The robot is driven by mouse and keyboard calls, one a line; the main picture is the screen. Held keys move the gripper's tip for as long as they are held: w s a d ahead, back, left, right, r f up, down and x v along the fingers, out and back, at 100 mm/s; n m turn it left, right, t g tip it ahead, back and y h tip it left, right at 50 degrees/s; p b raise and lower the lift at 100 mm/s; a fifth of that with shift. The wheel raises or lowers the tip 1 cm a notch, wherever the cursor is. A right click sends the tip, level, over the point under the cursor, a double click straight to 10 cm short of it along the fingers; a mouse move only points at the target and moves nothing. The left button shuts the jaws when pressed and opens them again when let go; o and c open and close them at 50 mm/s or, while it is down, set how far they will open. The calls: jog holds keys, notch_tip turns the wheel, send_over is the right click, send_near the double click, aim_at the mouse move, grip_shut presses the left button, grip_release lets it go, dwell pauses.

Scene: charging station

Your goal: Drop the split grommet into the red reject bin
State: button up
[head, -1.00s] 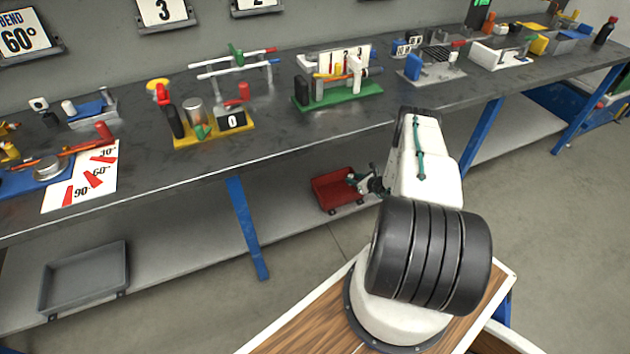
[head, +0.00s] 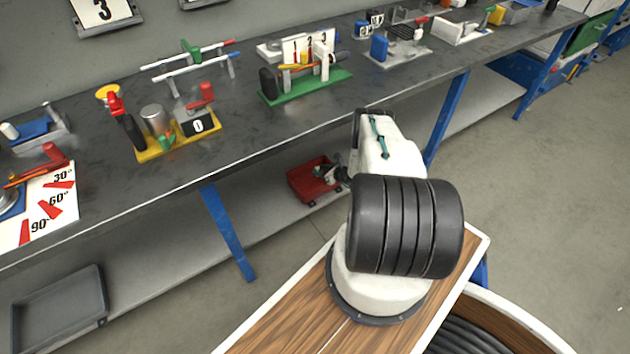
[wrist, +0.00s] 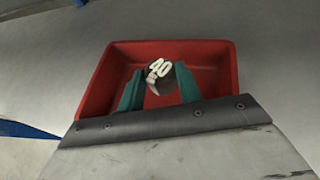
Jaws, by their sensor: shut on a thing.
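The red reject bin (head: 301,185) sits on the lower shelf under the bench in the head view. It fills the middle of the wrist view (wrist: 98,92), with its open top facing my camera. My gripper (wrist: 159,80) is over the bin's opening, its two teal fingers inside the rim's outline. The grommet's split cannot be made out. In the head view my gripper (head: 327,173) is at the bin's right side, small and partly hidden.
The grey workbench (head: 255,130) runs above the shelf, with several fixtures on it. A blue bench leg (head: 228,230) stands left of the bin. A grey tray (head: 60,305) lies on the shelf at lower left. The shelf around the bin is clear.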

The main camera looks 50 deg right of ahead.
jog(key=shift+s+f, duration=0.1)
jog(key=o, duration=1)
jog(key=shift+o, duration=0.2)
jog(key=shift+d, duration=0.1)
jog(key=v, duration=0.7)
jog(key=shift+s+r, duration=0.2)
jog(key=shift+s, duration=0.15)
